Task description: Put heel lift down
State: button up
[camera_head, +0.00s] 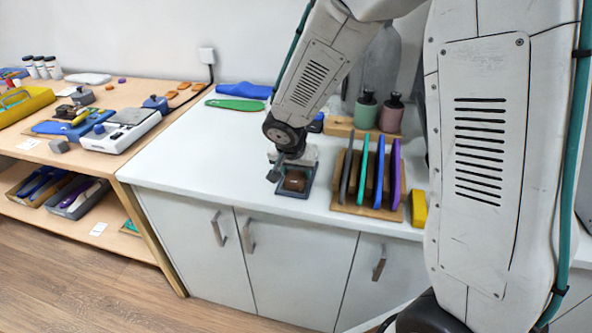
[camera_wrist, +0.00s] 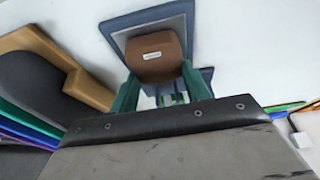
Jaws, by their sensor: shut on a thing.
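The heel lift (camera_head: 296,181) is a small brown block, flat and rounded. My gripper (camera_head: 283,171) is shut on it, low over the blue-grey tray (camera_head: 296,193) on the white counter. In the wrist view the heel lift (camera_wrist: 155,62) with a small white label sits between the green fingers of my gripper (camera_wrist: 160,88). The tray's blue rim (camera_wrist: 150,14) and pale inside show beyond it. I cannot tell whether the heel lift touches the tray floor.
A wooden rack (camera_head: 368,208) with several upright coloured insoles stands close right of the tray. A yellow block (camera_head: 419,208) is further right. Green and pink bottles (camera_head: 366,110) stand behind. The counter (camera_head: 210,150) left of the tray is clear. A wooden shelf table stands at the left.

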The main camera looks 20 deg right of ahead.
jog(key=o, duration=1)
jog(key=shift+f, duration=0.1)
jog(key=shift+o, duration=0.2)
jog(key=v, duration=1.2)
jog(key=s+d+r+n+g+y, duration=0.1)
jog(key=s+d+r+n, duration=0.1)
jog(key=s, duration=0.6)
jog(key=s+d+r+n+y, duration=0.1)
jog(key=s+d+r+n, duration=0.1)
jog(key=s, duration=0.7)
jog(key=s+d+r+n+g, duration=0.1)
jog(key=s+d+r+n, duration=0.1)
jog(key=s, duration=0.7)
notch_tip(320, 180, up, 2)
jog(key=shift+s+r+n+g+y, duration=0.15)
jog(key=shift+n+g+y, duration=0.2)
jog(key=shift+n, duration=0.25)
